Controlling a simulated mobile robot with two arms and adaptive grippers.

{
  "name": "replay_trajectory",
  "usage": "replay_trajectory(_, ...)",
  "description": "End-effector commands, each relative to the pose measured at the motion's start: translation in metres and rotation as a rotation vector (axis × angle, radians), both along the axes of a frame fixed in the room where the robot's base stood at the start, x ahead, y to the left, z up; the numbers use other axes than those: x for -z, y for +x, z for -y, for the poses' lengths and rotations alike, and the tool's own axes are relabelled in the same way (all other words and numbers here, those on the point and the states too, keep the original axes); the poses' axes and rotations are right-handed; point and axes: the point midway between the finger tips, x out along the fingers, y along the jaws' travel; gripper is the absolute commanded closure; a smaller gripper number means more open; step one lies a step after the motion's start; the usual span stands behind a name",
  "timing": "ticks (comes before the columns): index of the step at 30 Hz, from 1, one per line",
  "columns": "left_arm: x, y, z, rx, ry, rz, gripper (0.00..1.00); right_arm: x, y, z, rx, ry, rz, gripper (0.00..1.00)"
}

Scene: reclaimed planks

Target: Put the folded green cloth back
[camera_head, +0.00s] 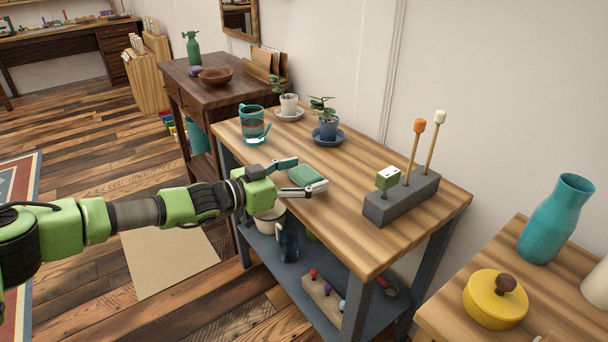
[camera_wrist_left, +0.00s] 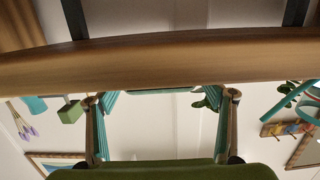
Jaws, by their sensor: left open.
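The folded green cloth (camera_head: 308,175) lies on the wooden tabletop near its front left edge, with a pale side showing. My left gripper (camera_head: 299,176) reaches in from the left at the table's edge. It is open, with one finger on the far side of the cloth and the other on the near side. I cannot tell whether the fingers touch it. In the left wrist view, the open fingers (camera_wrist_left: 162,125) stand wide apart below the table's edge. A thin teal-green strip shows between them, perhaps the cloth. My right gripper is out of view.
On the table (camera_head: 345,195) stand a teal glass mug (camera_head: 254,125), two potted plants on saucers (camera_head: 328,125) and a grey block holding sticks (camera_head: 400,198). A lower shelf (camera_head: 300,262) holds a white bowl and other items. The tabletop right of the cloth is clear.

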Motion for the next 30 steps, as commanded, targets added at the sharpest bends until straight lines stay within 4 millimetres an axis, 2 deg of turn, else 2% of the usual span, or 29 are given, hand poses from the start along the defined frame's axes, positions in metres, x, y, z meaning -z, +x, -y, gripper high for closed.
replay_trajectory(3,-0.005,0.000,0.000,0.000,0.000,0.000,0.25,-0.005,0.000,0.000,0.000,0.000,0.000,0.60)
replay_trajectory(10,-0.009,-0.022,-0.033,-0.003,0.000,0.000,0.25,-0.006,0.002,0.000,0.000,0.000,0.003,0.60)
replay_trajectory(12,-0.011,-0.031,-0.046,-0.005,-0.001,-0.001,0.25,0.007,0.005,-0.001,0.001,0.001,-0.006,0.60)
replay_trajectory(21,-0.019,-0.062,-0.087,-0.002,0.001,0.001,0.25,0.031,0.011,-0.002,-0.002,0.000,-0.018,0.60)
replay_trajectory(30,-0.020,-0.070,-0.096,0.001,-0.001,0.000,0.25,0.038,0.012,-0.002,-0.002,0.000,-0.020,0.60)
